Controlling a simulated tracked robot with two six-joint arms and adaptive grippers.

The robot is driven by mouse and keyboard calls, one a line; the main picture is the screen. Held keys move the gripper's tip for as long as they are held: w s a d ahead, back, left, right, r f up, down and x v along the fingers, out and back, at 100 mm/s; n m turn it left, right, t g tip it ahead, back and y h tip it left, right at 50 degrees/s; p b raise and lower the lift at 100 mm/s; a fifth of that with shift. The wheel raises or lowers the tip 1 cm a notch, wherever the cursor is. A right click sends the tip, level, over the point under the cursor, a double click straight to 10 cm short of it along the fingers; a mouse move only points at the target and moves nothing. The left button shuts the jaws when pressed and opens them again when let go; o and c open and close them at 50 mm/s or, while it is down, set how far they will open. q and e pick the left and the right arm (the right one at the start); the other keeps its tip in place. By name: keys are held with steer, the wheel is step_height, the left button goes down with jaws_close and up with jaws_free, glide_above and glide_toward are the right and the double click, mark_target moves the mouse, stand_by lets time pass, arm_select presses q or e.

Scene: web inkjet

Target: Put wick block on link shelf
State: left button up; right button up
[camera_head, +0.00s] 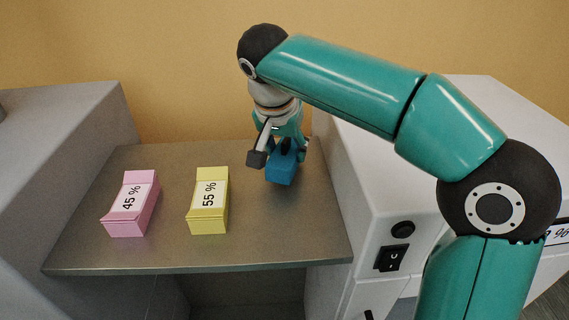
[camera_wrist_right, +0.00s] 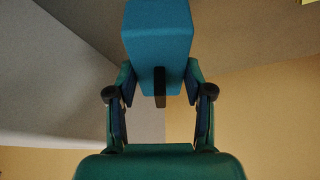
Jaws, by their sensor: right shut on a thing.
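A blue block (camera_head: 281,168) is held by my right gripper (camera_head: 283,146) over the right part of a grey metal shelf (camera_head: 200,259) between two machines. In the right wrist view the blue block (camera_wrist_right: 158,35) sits between the two fingers of the right gripper (camera_wrist_right: 160,100), which are shut on it. I cannot tell whether the block touches the shelf. A pink block (camera_head: 132,205) marked 45 % and a yellow block (camera_head: 208,200) marked 55 % stand on the shelf to the left. No label shows on the blue block. My left gripper is not in view.
A white machine (camera_head: 350,190) with a black switch and a round button stands right of the shelf. A grey machine body (camera_head: 55,150) stands on the left. A tan wall (camera_head: 170,60) is behind. The shelf between the yellow and blue blocks is bare.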

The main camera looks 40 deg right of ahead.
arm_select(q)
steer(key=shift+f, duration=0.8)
arm_select(e)
steer(key=shift+f, duration=0.8)
steer(key=shift+f+b, duration=0.15)
steer(key=shift+b, duration=0.25)
steer(key=o, duration=1.2)
steer(key=shift+r, duration=0.3)
arm_select(q)
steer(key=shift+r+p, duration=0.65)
steer(key=shift+p, duration=0.15)
arm_select(e)
steer(key=v, duration=1.1)
steer(key=shift+a+r, duration=0.15)
steer(key=shift+r, duration=0.2)
